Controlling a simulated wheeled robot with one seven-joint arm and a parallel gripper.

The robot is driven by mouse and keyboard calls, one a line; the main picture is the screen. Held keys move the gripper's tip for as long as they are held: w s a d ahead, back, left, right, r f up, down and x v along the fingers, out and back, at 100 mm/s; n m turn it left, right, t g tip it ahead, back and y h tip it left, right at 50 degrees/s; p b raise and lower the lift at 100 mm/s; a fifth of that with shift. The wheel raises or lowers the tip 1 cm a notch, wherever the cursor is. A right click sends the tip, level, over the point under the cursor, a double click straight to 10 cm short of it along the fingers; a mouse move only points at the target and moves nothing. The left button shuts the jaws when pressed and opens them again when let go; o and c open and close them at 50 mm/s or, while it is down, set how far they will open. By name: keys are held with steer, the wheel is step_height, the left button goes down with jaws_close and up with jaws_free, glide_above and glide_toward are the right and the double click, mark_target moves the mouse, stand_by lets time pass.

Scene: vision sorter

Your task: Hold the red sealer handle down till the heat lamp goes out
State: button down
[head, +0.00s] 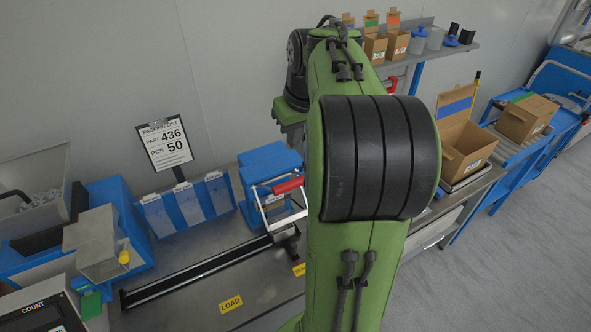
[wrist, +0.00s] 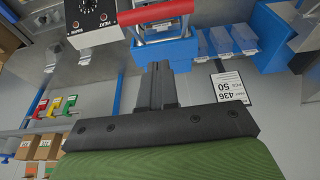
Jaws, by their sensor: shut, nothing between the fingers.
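The sealer is a blue machine (head: 262,163) on the bench, with a red handle (head: 288,185) across a pale metal frame. In the wrist view the red handle (wrist: 163,11) lies at the top, with the blue sealer body (wrist: 165,53) below it in the picture. My gripper (wrist: 157,64) is shut and empty, its fingertips overlapping the blue body in the picture, apart from the red grip. My arm hides the gripper in the head view. A pale control box (wrist: 88,22) with a dial and a HEAT label shows left of the handle; whether its lamp is lit is too small to tell.
Blue bins (head: 185,205) and a packing list sign (head: 165,143) stand left of the sealer. A black rail (head: 195,270) runs along the bench. An open carton (head: 464,140) is right of my arm. A shelf (head: 455,47) holds small boxes and containers. Bench front is clear around the LOAD label.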

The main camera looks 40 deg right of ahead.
glide_above(296, 179)
steer(key=w, duration=0.2)
step_height(296, 179, down, 6)
steer(key=shift+s+f+b, duration=0.3)
steer(key=shift+s+f, duration=0.15)
steer(key=shift+f, duration=0.35)
steer(key=shift+s+f+b, duration=0.3)
steer(key=shift+s+f, duration=0.15)
steer(key=shift+f, duration=0.35)
steer(key=shift+s+f, duration=0.1)
